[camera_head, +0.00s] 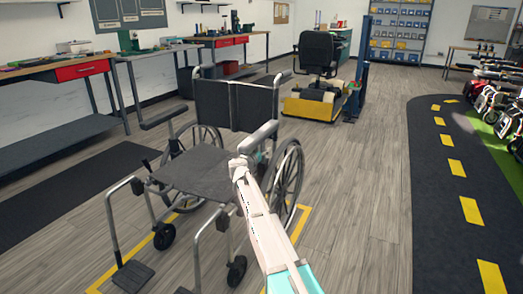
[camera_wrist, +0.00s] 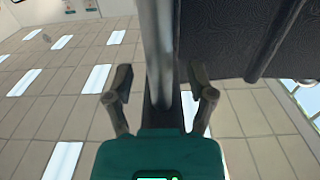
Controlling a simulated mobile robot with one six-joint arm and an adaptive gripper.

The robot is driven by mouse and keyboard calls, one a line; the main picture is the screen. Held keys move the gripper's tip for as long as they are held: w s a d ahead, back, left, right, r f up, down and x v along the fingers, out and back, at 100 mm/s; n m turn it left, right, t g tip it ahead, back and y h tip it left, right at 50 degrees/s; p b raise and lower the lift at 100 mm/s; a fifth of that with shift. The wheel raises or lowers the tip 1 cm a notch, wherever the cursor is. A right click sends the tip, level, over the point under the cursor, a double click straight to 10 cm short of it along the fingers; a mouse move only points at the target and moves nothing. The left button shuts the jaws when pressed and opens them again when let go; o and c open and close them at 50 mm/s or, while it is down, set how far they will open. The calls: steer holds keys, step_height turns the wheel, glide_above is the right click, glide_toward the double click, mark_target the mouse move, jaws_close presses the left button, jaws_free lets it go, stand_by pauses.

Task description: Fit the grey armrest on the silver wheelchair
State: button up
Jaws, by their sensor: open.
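The silver wheelchair (camera_head: 192,172) stands upright with a black seat and backrest. Gaps show between the fingers and the bar.
The wheelchair stands in a yellow floor outline (camera_head: 303,222). Its other, dark armrest (camera_head: 163,117) is on the left. Workbenches (camera_head: 75,72) line the left wall.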

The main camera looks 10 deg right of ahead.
steer(key=shift+s+a, duration=0.1)
steer(key=v, duration=0.8)
stand_by(0.5)
steer(key=shift+s+f, duration=0.1)
steer(key=shift+s, duration=0.1)
stand_by(0.5)
steer(key=shift+w+f, duration=0.1)
steer(key=shift+w, duration=0.05)
